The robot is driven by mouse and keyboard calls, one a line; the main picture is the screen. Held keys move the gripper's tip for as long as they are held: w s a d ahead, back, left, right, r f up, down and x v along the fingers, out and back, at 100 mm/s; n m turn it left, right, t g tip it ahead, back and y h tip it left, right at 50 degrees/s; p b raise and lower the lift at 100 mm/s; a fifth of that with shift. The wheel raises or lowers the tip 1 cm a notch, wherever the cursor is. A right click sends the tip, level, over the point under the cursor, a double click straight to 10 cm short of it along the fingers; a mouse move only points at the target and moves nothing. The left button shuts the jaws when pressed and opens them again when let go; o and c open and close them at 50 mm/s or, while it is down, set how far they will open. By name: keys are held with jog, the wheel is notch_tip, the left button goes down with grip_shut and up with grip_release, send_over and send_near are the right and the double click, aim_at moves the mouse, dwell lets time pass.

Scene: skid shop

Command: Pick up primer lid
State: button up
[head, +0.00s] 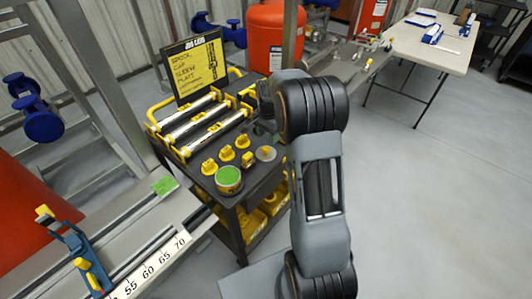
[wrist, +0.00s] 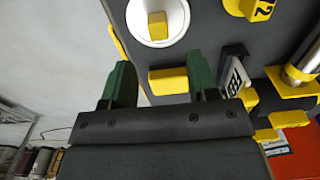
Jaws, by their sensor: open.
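A pale round disc with a yellow knob, which looks like the primer lid (wrist: 143,35), lies at the top of the wrist view, partly cut off by its edge. In the head view the lid (head: 266,153) is a grey disc on the dark cart top, right of a yellow can with a green top (head: 229,178). My gripper (wrist: 160,63) is open, with green fingers apart and nothing held between them. The lid lies beyond the fingertips. A yellow block (wrist: 168,81) shows between the fingers in the picture. In the head view my arm hides much of the gripper.
The cart (head: 240,194) carries several yellow pieces beside the lid, long silver rollers in yellow holders, and a yellow sign (head: 196,66) at the back. A bench with a number scale (head: 150,268) stands front left. Open floor lies right of my arm.

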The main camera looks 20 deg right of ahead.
aim_at(267, 147)
jog(key=shift+s+a+f, duration=0.1)
jog(key=shift+a+f, duration=0.05)
jog(key=shift+f, duration=3)
jog(key=c, duration=1)
